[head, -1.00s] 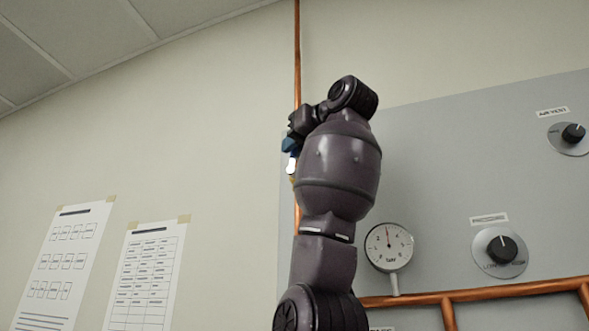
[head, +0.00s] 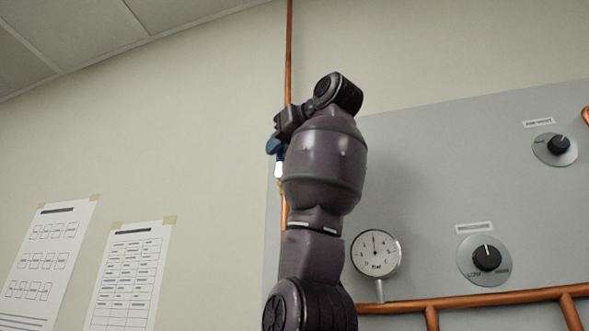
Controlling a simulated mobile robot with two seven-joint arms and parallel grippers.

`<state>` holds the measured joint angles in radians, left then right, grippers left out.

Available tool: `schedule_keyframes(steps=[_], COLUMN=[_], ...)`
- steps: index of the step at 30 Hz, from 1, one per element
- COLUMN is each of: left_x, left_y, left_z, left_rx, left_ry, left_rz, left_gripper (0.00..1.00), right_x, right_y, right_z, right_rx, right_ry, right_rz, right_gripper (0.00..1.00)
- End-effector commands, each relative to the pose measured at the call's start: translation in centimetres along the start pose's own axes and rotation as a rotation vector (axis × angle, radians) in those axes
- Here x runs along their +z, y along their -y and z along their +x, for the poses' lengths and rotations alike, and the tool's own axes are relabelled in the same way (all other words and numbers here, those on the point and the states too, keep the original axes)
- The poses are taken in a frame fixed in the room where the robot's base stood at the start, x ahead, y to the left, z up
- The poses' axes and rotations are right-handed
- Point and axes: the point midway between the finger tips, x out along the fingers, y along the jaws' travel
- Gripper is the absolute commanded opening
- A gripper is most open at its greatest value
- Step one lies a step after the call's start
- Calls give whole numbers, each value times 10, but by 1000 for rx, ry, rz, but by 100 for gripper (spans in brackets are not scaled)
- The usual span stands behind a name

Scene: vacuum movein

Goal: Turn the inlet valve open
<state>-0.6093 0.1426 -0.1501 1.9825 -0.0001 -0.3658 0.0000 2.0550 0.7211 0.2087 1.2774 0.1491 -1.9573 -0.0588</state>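My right arm rises in the middle of the head view, and its wrist bends over toward a vertical copper pipe (head: 289,50). My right gripper (head: 278,163) is at the pipe, mostly hidden behind my own wrist and forearm. A small blue part (head: 274,146), a bright white spot and a bit of yellow show there. I cannot tell whether the blue part belongs to the gripper or to a valve, or whether the fingers are open or shut. No inlet valve can be clearly made out. My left gripper is not in view.
A grey panel (head: 430,165) on the right carries a round gauge (head: 375,253), a black lower knob (head: 487,257) and a black upper knob (head: 559,145). Copper pipes (head: 470,299) run along its lower part. Paper sheets (head: 128,275) are taped to the wall at left.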

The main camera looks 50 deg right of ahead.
Motion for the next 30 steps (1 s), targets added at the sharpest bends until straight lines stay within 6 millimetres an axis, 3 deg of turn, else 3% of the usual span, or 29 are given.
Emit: schedule_keyframes(steps=[5, 15, 30], left_x=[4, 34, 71], left_y=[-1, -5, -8], left_z=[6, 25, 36], left_rx=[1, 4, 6], left_ry=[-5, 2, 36], left_rz=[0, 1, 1], left_gripper=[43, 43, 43], right_x=[2, 3, 1], right_y=[0, 0, 0], right_z=[-26, -59, -97], right_rx=[1, 0, 0], right_ry=[-4, -1, -1], right_rz=[0, -1, -1], right_gripper=[25, 25, 25])
